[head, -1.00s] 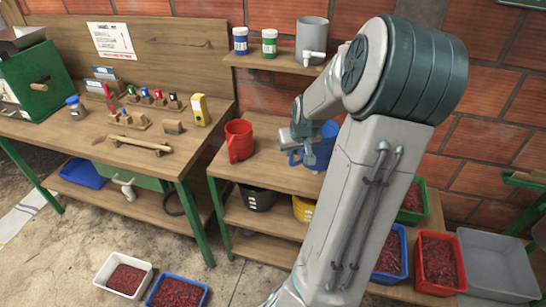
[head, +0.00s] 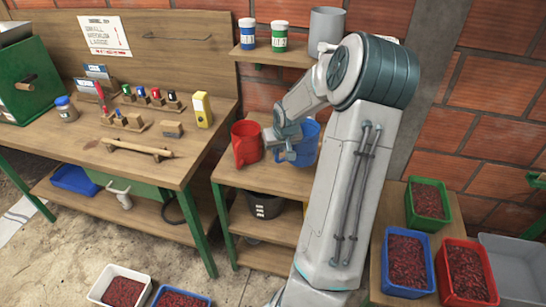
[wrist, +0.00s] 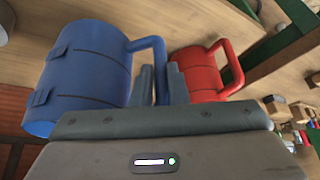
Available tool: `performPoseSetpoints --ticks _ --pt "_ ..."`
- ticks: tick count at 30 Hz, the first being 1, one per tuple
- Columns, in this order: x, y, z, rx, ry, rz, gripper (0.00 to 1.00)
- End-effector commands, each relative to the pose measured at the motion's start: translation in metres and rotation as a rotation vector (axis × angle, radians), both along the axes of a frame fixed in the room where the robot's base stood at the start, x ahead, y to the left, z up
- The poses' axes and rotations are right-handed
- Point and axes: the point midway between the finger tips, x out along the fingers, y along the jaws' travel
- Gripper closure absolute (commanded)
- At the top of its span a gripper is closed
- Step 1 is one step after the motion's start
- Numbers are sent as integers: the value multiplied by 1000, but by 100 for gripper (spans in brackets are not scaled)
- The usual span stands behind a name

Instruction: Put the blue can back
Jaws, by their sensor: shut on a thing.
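The blue can (head: 309,140), a jug-like vessel with a side handle, is at the small wooden table (head: 228,172), just right of a red can (head: 246,150). In the wrist view the blue can (wrist: 85,75) fills the left side and its handle runs between my fingers. My gripper (head: 284,147) is shut on that handle, with the fingertips (wrist: 162,82) close together. The red can (wrist: 200,75) shows beyond them to the right. My arm covers part of the area to the right of the blue can. I cannot tell whether its base touches the tabletop.
A shelf (head: 262,57) above holds a blue-labelled jar (head: 247,34), a green-labelled jar (head: 279,36) and a grey container (head: 326,28). A workbench (head: 165,185) with small tools stands left. Crates of red berries (head: 467,275) stand low at right. A black bucket (head: 264,205) sits below.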

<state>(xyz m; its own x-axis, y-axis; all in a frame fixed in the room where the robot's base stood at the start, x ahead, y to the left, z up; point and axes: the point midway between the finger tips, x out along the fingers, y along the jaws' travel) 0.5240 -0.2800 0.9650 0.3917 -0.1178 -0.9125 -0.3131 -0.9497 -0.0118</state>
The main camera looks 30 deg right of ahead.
Motion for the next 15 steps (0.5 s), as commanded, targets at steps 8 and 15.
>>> performPoseSetpoints --ticks 8,15 --pt "36 -2 -21 -1 -1 -1 100" --pt "37 -2 -46 3 2 -1 100"
